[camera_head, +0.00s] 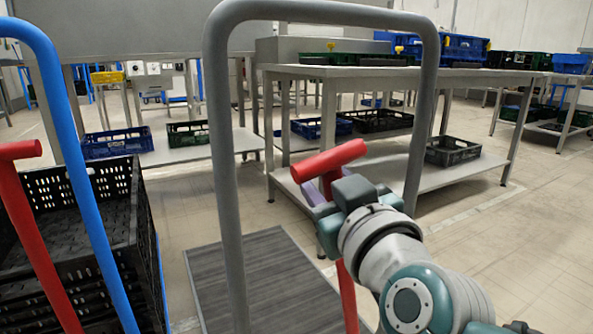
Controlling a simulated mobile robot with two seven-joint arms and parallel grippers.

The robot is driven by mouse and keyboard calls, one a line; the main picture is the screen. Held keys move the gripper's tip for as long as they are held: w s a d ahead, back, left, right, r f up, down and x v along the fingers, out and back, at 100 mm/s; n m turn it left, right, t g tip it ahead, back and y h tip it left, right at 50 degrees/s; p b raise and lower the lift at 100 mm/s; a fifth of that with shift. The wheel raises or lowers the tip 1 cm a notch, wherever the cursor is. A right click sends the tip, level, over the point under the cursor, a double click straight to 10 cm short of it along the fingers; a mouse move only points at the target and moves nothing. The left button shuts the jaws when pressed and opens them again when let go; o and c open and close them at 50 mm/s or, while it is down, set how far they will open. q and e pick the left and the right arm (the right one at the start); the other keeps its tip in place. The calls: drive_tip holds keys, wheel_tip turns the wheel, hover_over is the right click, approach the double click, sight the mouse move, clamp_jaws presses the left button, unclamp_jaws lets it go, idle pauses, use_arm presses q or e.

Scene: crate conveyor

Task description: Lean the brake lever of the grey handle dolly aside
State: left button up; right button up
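The grey handle dolly shows a tall grey arch handle (228,200) with a flat slatted grey deck (262,285) behind it. Its red brake lever (328,161) has a T-shaped top and stands near upright inside the arch. The lower part of its red stem shows below my wrist. My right gripper (332,193) is at the stem just under the crossbar, reaching in from the lower right past the arch's right post. The wrist hides much of the stem and the fingers, so I cannot tell whether they are closed on it. My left gripper is not in view.
At left a second dolly has a blue handle (75,160), its own red lever (35,240) and black crates (118,205). Behind stand a grey table (400,78) and shelves with blue, green and black crates. Floor is clear at right.

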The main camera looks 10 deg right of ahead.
drive_tip(key=o, duration=0.4)
drive_tip(key=shift+s+a, duration=0.15)
drive_tip(key=shift+a, duration=0.2)
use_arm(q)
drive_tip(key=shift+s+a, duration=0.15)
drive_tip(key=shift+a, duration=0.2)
use_arm(e)
drive_tip(key=shift+d, duration=0.1)
drive_tip(key=shift+s+d+p, duration=0.1)
drive_tip(key=shift+s+p, duration=0.35)
drive_tip(key=shift+s, duration=0.05)
drive_tip(key=s+p, duration=0.1)
drive_tip(key=s, duration=0.1)
drive_tip(key=s+p, duration=0.1)
drive_tip(key=s, duration=0.2)
drive_tip(key=s+d+p, duration=0.1)
drive_tip(key=s, duration=0.1)
drive_tip(key=shift+s+d+f, duration=0.1)
drive_tip(key=shift+s+f, duration=0.05)
drive_tip(key=shift+s, duration=0.15)
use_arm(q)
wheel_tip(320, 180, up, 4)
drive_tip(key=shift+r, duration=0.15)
use_arm(e)
drive_tip(key=shift+s+f, duration=0.1)
drive_tip(key=shift+s, duration=0.5)
